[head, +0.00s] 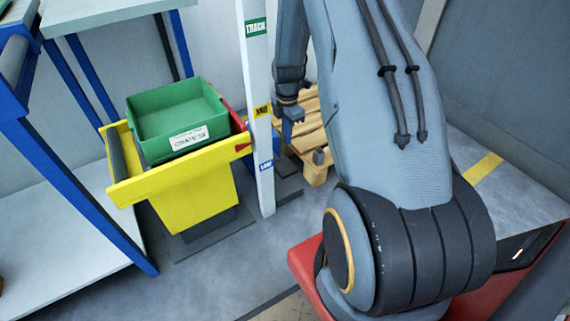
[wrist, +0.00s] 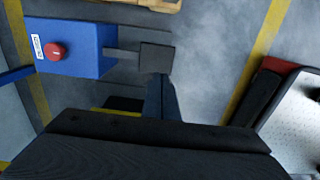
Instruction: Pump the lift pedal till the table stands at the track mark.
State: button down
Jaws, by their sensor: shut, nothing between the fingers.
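The yellow lift table (head: 195,200) stands left of a white post with a green TRACK mark (head: 256,27), a yellow middle mark (head: 262,111) and a blue low mark (head: 266,166). Its red pointer (head: 243,148) sits between the yellow and blue marks, well below TRACK. In the wrist view, the dark square pedal (wrist: 156,58) sticks out on a bar from a blue box (wrist: 75,47) with a red button. My gripper (wrist: 163,92) is shut and empty, its tips beside the pedal's near edge; I cannot tell whether they touch. My gripper (head: 287,128) also shows right of the post.
A green labelled bin (head: 178,118) rests on the lift table. A wooden pallet (head: 308,130) lies behind my gripper. Blue-legged benches stand at the left.

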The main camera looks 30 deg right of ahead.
aim_at(286, 166)
jog(key=shift+w+r+b, duration=0.4)
jog(key=shift+r+b, duration=0.05)
jog(key=shift+r, duration=0.2)
notch_tip(286, 166, down, 14)
jog(key=b, duration=0.5)
jog(key=shift+b, duration=0.4)
jog(key=shift+f, duration=0.1)
